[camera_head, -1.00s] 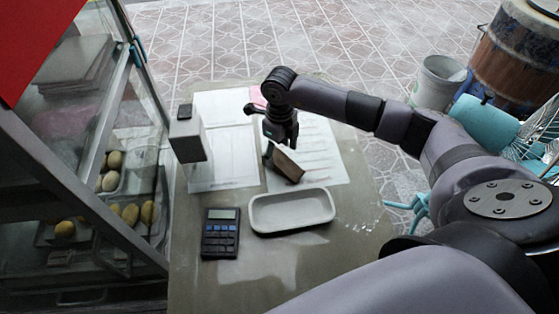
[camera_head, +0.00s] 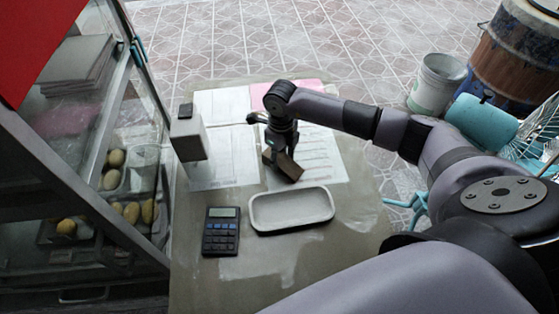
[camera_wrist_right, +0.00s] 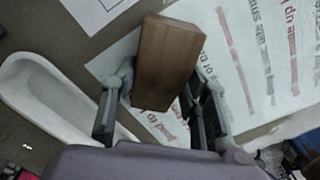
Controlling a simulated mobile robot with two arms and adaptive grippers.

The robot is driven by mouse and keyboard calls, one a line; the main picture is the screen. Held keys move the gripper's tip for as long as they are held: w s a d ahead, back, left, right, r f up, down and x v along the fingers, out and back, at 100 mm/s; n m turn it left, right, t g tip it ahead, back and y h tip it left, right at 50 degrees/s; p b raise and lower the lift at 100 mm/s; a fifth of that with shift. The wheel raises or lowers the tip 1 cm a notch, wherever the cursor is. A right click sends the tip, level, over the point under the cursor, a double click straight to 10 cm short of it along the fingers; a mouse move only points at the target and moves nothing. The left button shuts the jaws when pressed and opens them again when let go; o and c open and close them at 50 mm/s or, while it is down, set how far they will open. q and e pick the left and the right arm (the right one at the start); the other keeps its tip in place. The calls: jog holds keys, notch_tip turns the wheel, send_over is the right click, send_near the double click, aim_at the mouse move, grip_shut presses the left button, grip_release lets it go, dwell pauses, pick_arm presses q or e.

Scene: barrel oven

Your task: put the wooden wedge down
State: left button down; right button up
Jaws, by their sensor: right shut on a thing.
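The wooden wedge (camera_head: 287,165) is a brown block over the printed papers on the table, behind the tray. It also shows in the right wrist view (camera_wrist_right: 166,62), between the two fingers. My right gripper (camera_head: 277,152) points down and is shut on the wedge, with a finger on each side of it in the wrist view (camera_wrist_right: 160,105). The wedge is tilted in the head view. I cannot tell whether its underside touches the paper. My left gripper is not in view.
A pale shallow tray (camera_head: 291,225) and a dark calculator (camera_head: 221,240) lie in front of the wedge. A white box-like stand (camera_head: 188,140) is to its left. A glass cabinet (camera_head: 130,190) stands along the left. Bare table (camera_head: 330,262) lies in front of the tray.

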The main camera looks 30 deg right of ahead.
jog(key=c, duration=0.6)
jog(key=shift+r, duration=0.1)
